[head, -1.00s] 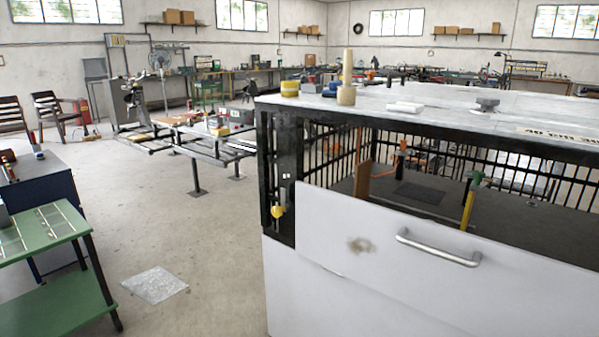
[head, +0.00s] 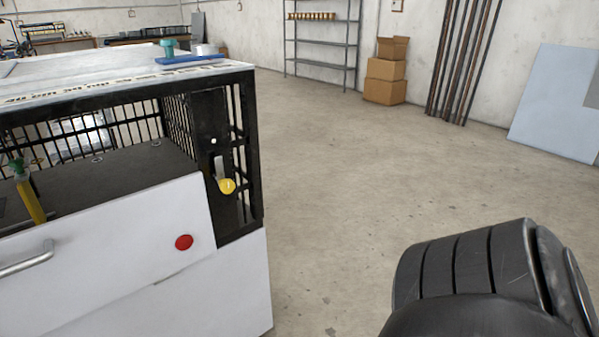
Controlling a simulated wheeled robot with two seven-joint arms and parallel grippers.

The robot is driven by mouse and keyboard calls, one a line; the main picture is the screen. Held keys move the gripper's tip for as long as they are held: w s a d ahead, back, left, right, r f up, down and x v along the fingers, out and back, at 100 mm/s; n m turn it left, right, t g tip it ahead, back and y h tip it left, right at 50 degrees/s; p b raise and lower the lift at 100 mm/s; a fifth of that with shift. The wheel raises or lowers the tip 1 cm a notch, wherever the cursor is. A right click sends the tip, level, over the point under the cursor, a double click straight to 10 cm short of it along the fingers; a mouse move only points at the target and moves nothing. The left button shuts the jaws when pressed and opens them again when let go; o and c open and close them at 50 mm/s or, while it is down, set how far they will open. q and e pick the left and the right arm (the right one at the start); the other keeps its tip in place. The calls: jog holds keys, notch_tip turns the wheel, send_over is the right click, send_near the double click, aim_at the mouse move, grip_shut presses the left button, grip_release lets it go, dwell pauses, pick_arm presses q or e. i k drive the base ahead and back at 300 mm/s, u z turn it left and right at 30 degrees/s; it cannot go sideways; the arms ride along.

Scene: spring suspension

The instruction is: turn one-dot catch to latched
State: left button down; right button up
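The one-dot catch (head: 226,186) is on the black right corner post of the white-fronted cabinet (head: 120,250). It shows a yellow round knob with a grey upright piece (head: 219,166) just above it. A single white dot (head: 213,141) marks the post above the catch. I cannot tell from this view whether it is latched. Neither gripper is in view. A dark ribbed part of my own arm fills the lower right, well apart from the catch.
The cabinet front has a red round button (head: 184,242) and a metal handle (head: 27,259). A blue tool (head: 190,59) lies on the cabinet top. Open concrete floor (head: 350,190) lies right of the cabinet. Cardboard boxes (head: 385,80) and a shelf (head: 322,45) stand behind.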

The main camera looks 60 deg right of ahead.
aim_at(227, 186)
jog(key=z, duration=0.55)
jog(key=i, duration=0.85)
